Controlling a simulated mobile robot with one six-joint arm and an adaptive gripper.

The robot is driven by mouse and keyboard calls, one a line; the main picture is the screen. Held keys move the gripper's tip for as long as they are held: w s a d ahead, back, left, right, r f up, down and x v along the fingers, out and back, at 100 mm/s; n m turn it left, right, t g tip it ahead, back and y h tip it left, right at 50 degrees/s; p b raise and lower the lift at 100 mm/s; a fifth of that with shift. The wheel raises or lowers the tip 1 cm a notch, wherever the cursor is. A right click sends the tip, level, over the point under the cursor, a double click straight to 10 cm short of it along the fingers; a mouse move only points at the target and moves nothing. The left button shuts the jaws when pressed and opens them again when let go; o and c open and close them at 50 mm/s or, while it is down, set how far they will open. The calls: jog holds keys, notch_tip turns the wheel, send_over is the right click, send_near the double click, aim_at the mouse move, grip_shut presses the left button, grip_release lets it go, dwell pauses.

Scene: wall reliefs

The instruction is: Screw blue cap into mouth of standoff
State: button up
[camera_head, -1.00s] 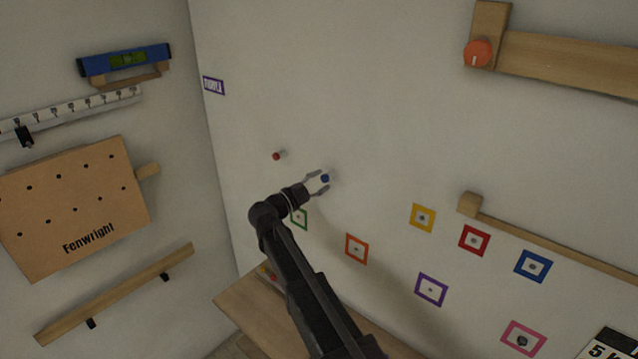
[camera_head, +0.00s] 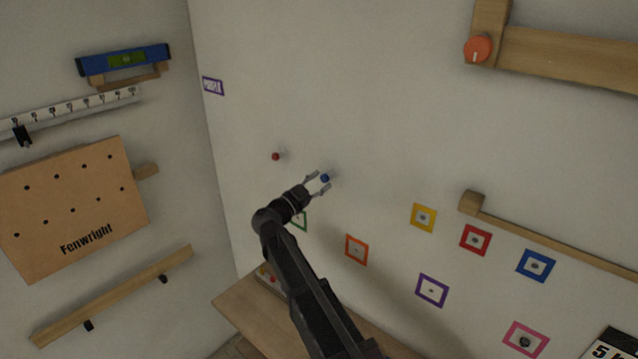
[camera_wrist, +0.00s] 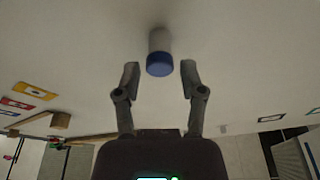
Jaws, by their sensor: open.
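The blue cap (camera_head: 325,178) sits at the end of a pale standoff that sticks out from the wall. In the wrist view the blue cap (camera_wrist: 160,64) covers the near end of the whitish cylindrical standoff (camera_wrist: 160,40). I cannot tell how far the cap is screwed in. My gripper (camera_head: 319,184) is open in front of the cap. In the wrist view its two fingers (camera_wrist: 160,76) stand on the left and right of the cap, with a gap on each side, apart from it.
A red-capped standoff (camera_head: 277,156) juts from the wall at the left. Several coloured square frames, one yellow (camera_head: 423,218), lie flat on the wall at lower right. A wooden rail (camera_head: 560,246) sticks out there. A wooden table (camera_head: 240,308) stands below.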

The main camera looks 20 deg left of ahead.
jog(key=n, duration=0.3)
jog(key=n+t+y, duration=0.1)
jog(key=n, duration=0.2)
jog(key=shift+d+y, duration=0.1)
jog(key=shift+y, duration=0.2)
jog(key=n+y, duration=0.1)
jog(key=n, duration=0.2)
jog(key=shift+s+d+n+t, duration=0.1)
jog(key=shift+n+t, duration=0.2)
jog(key=shift+n+y, duration=0.7)
jog(key=shift+n, duration=0.7)
jog(key=shift+n, duration=0.4)
jog(key=shift+r+n+y, duration=0.1)
jog(key=shift+n+y, duration=0.3)
jog(key=shift+n, duration=0.4)
jog(key=shift+d+n+y+p, duration=0.1)
jog(key=shift+n+y+p, duration=0.45)
jog(key=shift+n, duration=1.45)
